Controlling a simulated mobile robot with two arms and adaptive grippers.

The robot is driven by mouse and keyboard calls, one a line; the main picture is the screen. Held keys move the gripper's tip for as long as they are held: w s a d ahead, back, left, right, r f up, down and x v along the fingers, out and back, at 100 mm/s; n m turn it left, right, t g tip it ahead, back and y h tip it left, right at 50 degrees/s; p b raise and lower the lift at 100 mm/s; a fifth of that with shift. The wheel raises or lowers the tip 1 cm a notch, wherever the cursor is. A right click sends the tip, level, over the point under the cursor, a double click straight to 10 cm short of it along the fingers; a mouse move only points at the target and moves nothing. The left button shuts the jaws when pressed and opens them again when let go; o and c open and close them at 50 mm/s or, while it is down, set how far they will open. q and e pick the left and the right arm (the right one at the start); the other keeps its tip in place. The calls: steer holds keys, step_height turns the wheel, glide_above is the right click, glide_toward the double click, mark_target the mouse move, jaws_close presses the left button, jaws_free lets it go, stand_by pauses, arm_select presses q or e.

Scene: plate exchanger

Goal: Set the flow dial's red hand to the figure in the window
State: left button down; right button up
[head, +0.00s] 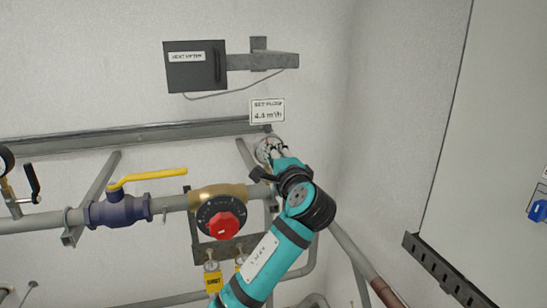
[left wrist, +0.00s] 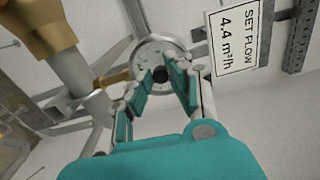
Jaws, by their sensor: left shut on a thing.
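The flow dial (left wrist: 147,52) is a round pale gauge with dark marks and a dark knob (left wrist: 160,74) at its centre. In the head view the dial (head: 262,149) is mostly hidden behind my gripper. My left gripper (left wrist: 166,78) has its teal fingers on both sides of the knob and is shut on it; it also shows in the head view (head: 273,152). I cannot make out the red hand or where it points. A white sign (left wrist: 238,38) reads "SET FLOW 4.4 m³/h"; it also shows in the head view (head: 267,111). My right gripper is not in view.
A brass valve with a red knob (head: 223,225) sits left of my arm. A blue valve with a yellow lever (head: 147,177) is further left on the pipe. A dark meter box (head: 195,66) hangs above. A large pale panel stands at right.

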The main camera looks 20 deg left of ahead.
arm_select(q)
steer(key=c, duration=1.2)
jaws_free()
steer(key=shift+c, duration=0.2)
steer(key=v, duration=1.2)
steer(key=shift+w+f, duration=0.1)
